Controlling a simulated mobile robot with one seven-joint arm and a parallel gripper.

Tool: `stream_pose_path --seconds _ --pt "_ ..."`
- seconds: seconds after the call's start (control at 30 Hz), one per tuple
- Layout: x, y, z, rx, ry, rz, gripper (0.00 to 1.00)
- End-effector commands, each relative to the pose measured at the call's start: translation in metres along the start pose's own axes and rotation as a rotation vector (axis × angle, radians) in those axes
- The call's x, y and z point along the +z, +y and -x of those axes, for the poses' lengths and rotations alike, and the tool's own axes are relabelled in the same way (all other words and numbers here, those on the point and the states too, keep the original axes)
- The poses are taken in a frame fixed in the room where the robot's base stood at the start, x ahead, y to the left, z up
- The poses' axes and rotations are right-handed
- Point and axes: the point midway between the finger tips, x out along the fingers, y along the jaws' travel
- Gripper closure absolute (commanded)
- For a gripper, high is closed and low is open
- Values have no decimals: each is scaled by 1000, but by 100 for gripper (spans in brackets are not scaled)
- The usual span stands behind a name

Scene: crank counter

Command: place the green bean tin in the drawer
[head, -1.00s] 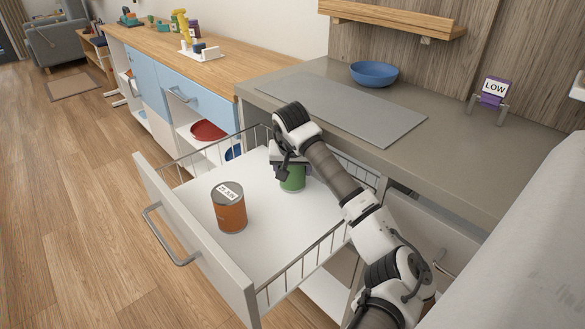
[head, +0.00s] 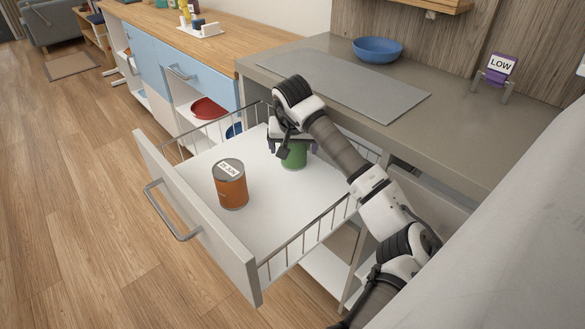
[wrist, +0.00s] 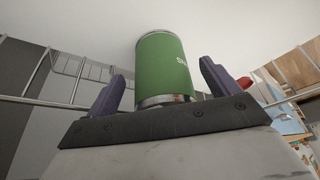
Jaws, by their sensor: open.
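The green tin (head: 294,156) stands on the floor of the open drawer (head: 262,212), toward its back. In the wrist view the green tin (wrist: 165,68) shows between the two purple fingers, with a gap on each side. My gripper (head: 291,148) is open around the tin; in the wrist view its fingers (wrist: 160,90) are spread. Part of the tin is hidden behind my gripper in the head view. An orange tin (head: 230,186) with a grey lid and a white label stands in the drawer nearer its front.
The drawer has wire side rails (head: 310,237) and a front handle (head: 172,212). Above and behind it is a grey counter with a grey mat (head: 345,88), a blue bowl (head: 378,49) and a purple LOW sign (head: 500,68). Red dishware (head: 209,108) sits in the shelf beyond.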

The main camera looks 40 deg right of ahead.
Motion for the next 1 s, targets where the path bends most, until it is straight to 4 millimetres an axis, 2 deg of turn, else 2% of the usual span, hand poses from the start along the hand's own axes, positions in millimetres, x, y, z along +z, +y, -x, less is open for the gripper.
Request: stream_pose_path --seconds 0.03,0.3,0.5,0.7,1.0 --pt "11 1 2 2 0 3 12" --pt "61 1 24 2 1 1 12" --pt "88 0 35 1 -1 1 12" --pt "97 0 39 1 -1 0 12" --pt "98 0 40 0 -2 0 12"
